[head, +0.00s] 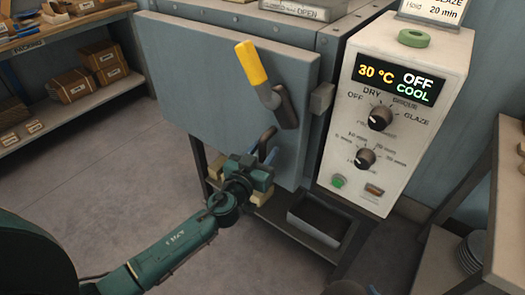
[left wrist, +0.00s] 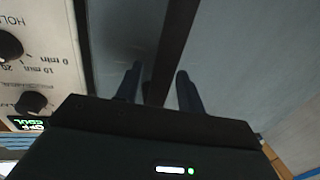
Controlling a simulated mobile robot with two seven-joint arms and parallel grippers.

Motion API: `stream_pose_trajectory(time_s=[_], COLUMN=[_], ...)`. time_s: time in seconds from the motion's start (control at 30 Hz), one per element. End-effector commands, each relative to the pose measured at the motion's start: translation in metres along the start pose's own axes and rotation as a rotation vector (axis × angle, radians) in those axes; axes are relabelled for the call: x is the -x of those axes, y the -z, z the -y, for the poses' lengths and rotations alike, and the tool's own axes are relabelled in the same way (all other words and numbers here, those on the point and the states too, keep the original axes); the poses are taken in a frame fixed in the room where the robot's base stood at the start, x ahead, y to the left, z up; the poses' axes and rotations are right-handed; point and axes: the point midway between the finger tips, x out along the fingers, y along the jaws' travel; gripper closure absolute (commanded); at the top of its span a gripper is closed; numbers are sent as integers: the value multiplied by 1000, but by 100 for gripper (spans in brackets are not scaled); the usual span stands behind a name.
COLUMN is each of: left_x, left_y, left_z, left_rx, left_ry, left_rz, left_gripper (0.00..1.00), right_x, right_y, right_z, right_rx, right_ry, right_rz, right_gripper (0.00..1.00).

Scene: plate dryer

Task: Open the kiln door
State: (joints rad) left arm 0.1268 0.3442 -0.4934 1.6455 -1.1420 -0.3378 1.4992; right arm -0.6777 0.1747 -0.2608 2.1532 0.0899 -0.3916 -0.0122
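The kiln door (head: 205,80) is a flat blue-grey panel that looks shut against the kiln body. Its lever handle (head: 252,63) has a yellow grip tilted up and to the left from a dark pivot on the door's right side. A grey block (head: 322,97) sits at the door's right edge. My left gripper (head: 269,146) is below the handle, in front of the door's lower right part, and does not hold the handle. In the left wrist view its two fingers (left wrist: 158,88) are apart, with a dark strip visible between them. I cannot tell if they touch anything.
The control box (head: 395,110) stands right of the door, showing 30 °C, OFF and COOL. A dark tray (head: 318,222) is low beneath it. Shelves with boxes (head: 75,85) are at the left, and a rack with plates (head: 473,250) at the right. The floor before the door is clear.

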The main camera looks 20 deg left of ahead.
Motion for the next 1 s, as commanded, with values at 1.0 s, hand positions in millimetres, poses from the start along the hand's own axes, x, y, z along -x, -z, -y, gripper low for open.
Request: stream_pose_trajectory(time_s=[1.0], left_x=[2], left_y=[0], left_z=[0], left_rx=[0], left_ry=[-4], left_rz=[0], left_gripper=[100], right_x=[0], right_y=[0], right_z=[0], right_rx=[0], right_ry=[0], right_rz=[-2], right_gripper=[64])
